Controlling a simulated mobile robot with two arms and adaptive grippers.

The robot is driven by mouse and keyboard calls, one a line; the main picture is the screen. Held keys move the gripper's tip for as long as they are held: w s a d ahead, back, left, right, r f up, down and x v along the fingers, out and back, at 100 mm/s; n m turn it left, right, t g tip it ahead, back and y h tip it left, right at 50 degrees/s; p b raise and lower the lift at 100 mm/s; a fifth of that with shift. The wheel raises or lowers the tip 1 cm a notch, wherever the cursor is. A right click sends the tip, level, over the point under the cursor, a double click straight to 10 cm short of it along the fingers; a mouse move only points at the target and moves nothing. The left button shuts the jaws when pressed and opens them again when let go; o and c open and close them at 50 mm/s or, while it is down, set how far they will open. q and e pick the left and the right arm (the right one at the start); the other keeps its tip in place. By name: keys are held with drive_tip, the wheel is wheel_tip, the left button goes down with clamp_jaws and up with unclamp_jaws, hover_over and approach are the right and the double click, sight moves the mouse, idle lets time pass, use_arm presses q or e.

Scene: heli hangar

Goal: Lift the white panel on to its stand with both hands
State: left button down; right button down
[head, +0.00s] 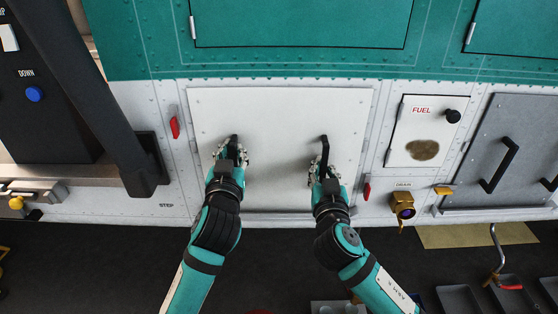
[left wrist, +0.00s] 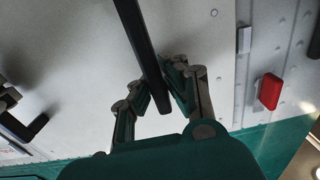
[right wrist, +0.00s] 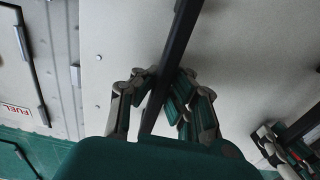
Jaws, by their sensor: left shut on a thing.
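The white panel (head: 280,112) is upright in the teal-and-white side, flush or nearly so, with a narrow ledge along its bottom edge. It carries two black upright handles. My left gripper (head: 231,152) is shut on the left handle (left wrist: 134,32); its fingers press on both sides of the bar in the left wrist view. My right gripper (head: 320,166) is at the right handle (head: 325,146). In the right wrist view its fingers (right wrist: 165,85) stand on either side of the bar, with small gaps showing. I cannot make out a stand in these frames.
Red latches sit left (head: 174,127) and right (head: 367,191) of the panel. A fuel plate (head: 411,150) and brass drain fitting (head: 403,206) are to the right, then a grey panel (head: 489,140) with black handles. A dark post (head: 90,90) stands at left. Trays (head: 461,299) lie at lower right.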

sight(236, 133)
use_arm(q)
drive_tip(key=shift+d+r, duration=0.1)
drive_tip(key=shift+r, duration=0.05)
use_arm(e)
drive_tip(key=shift+a+r, duration=0.1)
